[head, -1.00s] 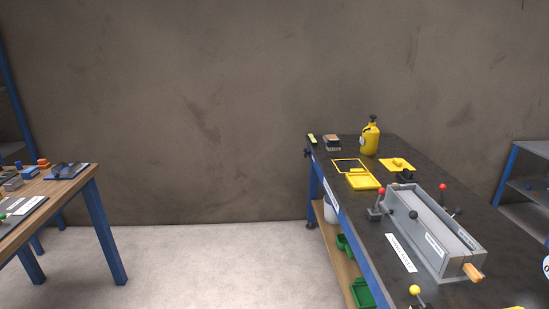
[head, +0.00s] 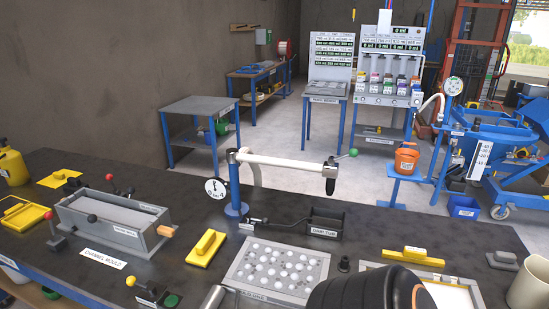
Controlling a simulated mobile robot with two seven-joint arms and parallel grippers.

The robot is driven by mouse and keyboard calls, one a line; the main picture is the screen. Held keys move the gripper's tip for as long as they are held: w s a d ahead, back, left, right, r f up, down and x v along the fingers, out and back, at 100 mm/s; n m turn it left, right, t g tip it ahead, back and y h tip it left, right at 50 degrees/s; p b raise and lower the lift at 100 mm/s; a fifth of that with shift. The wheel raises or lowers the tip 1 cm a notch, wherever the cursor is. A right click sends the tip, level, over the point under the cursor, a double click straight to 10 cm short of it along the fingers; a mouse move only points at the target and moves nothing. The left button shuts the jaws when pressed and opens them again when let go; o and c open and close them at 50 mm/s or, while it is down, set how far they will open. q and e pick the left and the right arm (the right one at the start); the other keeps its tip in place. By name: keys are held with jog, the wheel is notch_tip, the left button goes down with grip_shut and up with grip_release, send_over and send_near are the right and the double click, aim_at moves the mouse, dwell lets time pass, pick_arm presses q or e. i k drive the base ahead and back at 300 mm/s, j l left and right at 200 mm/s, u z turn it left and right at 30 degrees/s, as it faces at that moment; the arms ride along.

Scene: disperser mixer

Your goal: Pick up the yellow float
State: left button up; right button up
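A yellow float (head: 207,248), a flat plate with a raised grip along its top, lies on the dark bench top, between the grey channel mould and the perforated plate. Other yellow pieces look similar: a flat plate with a block (head: 60,178) at the far left, and a long yellow piece with a grip (head: 413,257) at the right, by a pale framed panel. The frames do not show for sure which one the task names.
The channel mould (head: 112,218) stands left of the float. A blue post with a white arm (head: 280,161) rises to its right, near a perforated plate (head: 277,270). A large dark rounded shape (head: 360,292) covers part of the bench's front. A yellow bottle (head: 11,165) stands far left.

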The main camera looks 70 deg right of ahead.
aim_at(201, 256)
jog(key=z, duration=2.2)
